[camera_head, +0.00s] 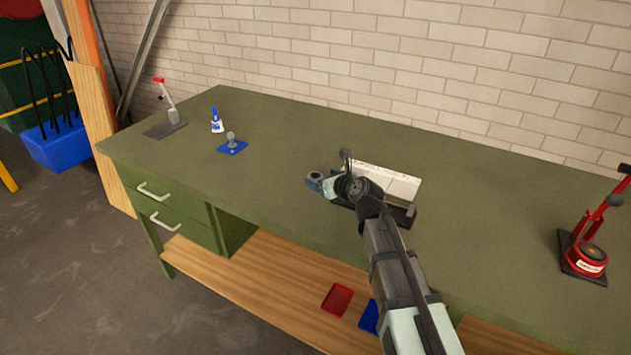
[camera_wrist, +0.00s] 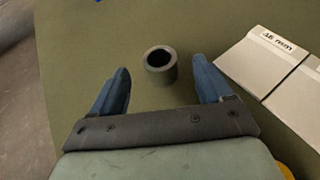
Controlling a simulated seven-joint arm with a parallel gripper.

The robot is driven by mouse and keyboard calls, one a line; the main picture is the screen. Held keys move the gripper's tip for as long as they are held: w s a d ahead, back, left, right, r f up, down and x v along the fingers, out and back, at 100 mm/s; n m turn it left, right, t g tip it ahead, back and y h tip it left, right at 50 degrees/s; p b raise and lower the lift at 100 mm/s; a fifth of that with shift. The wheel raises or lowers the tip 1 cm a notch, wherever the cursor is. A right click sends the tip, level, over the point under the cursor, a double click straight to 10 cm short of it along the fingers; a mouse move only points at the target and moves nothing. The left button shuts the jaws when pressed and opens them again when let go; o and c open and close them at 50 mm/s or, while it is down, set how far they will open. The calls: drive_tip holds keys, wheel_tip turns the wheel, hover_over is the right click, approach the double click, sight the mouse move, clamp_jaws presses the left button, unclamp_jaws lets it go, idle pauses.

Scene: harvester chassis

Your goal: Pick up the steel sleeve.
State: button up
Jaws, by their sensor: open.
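The steel sleeve (camera_wrist: 161,66) is a short dark grey hollow cylinder. In the wrist view it stands upright on the green bench top, its open end facing up. My gripper (camera_wrist: 163,80) is open, with one blue finger to the left of the sleeve and one to the right. The sleeve lies between the finger lines, near and slightly beyond the tips, and neither finger visibly touches it. In the head view my gripper (camera_head: 316,180) is above the bench near its front edge. I cannot clearly make out the sleeve there, as the gripper covers that spot.
A bin with white labelled panels (camera_head: 385,183) stands close to the right of my gripper. A red press (camera_head: 590,252) is at the far right. A blue plate with a knob (camera_head: 232,148), a small bottle (camera_head: 216,121) and a lever tool (camera_head: 168,115) stand at the left. The bench between is clear.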

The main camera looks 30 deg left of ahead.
sight(316, 175)
drive_tip(key=shift+x, duration=2.7)
drive_tip(key=c, duration=1.3)
drive_tip(key=shift+r, duration=0.1)
